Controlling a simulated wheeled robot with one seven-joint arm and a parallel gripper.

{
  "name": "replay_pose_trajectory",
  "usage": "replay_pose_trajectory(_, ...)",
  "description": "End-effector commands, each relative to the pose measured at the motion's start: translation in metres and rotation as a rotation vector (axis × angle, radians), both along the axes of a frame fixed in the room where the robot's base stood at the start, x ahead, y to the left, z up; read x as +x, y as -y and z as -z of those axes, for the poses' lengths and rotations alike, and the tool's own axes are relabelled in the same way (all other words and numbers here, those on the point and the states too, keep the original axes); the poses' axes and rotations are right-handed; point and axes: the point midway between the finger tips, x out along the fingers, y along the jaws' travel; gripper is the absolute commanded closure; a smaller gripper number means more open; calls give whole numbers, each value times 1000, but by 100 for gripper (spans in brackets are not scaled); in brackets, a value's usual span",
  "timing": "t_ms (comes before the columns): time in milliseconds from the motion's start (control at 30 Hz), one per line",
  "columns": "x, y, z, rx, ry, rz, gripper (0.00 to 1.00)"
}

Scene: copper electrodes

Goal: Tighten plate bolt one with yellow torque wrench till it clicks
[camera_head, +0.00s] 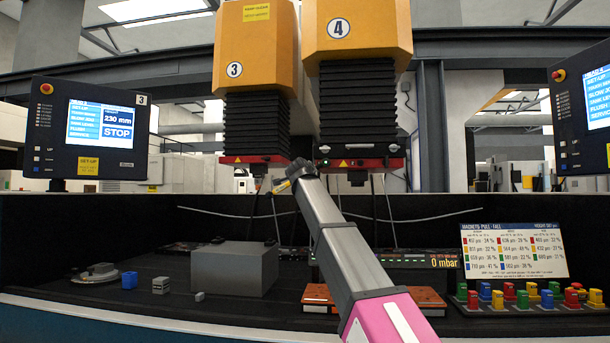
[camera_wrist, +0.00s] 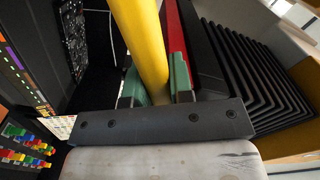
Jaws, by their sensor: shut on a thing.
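My gripper (camera_wrist: 157,86) is shut on the yellow torque wrench (camera_wrist: 143,40), with a green finger pad on each side of its handle. The handle runs up out of the wrist view, so the wrench's working end is hidden there. In the head view my gripper (camera_head: 297,171) is raised in front of the machine, close to the red lower plate of head 3 (camera_head: 255,159). A small yellow piece of the wrench (camera_head: 282,187) shows at its left. I cannot pick out plate bolt one, nor tell whether the wrench touches any bolt.
Head 4 (camera_head: 358,95) with its black bellows hangs right beside my gripper. A grey block (camera_head: 235,268) stands on the dark bench below. Orange-brown blocks (camera_head: 412,299) flank my arm. Several coloured pieces (camera_head: 523,299) stand at the right below a printed card (camera_head: 514,250).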

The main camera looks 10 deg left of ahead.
Motion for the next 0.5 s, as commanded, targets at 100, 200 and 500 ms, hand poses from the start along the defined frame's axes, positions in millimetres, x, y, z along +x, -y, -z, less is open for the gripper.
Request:
replay_pose_trajectory(100,0,2,2,-32,0,-1,100)
replay_pose_trajectory(200,0,1,2,-34,0,-1,100)
replay_pose_trajectory(500,0,1,2,-33,0,0,100)
